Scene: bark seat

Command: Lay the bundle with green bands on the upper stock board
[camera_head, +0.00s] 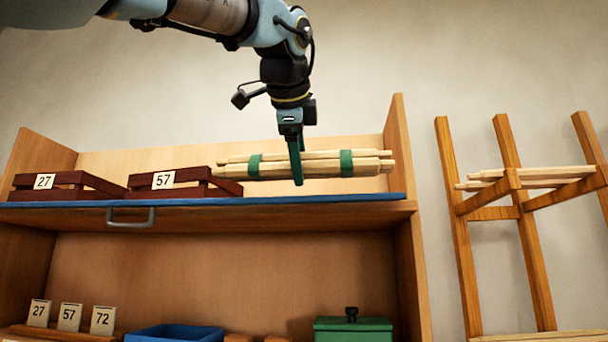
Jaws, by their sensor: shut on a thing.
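The bundle with green bands (320,167) is a set of pale wooden rods with two green bands. My gripper (298,172) is shut around the middle of the bundle, fingers pointing down. The bundle lies level, just above or on the right part of the upper board (330,199), which has a blue front edge. I cannot tell whether it touches the board. Its left end is close to the crate marked 57 (200,187), overlapping it in the picture.
A crate marked 27 (60,188) stands at the upper board's left. Below are number cards (69,317), a blue tray (175,334) and a green lidded box (352,329). A wooden rack (525,220) holding pale rods stands at right. The shelf's right side panel (397,150) rises near the bundle's right end.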

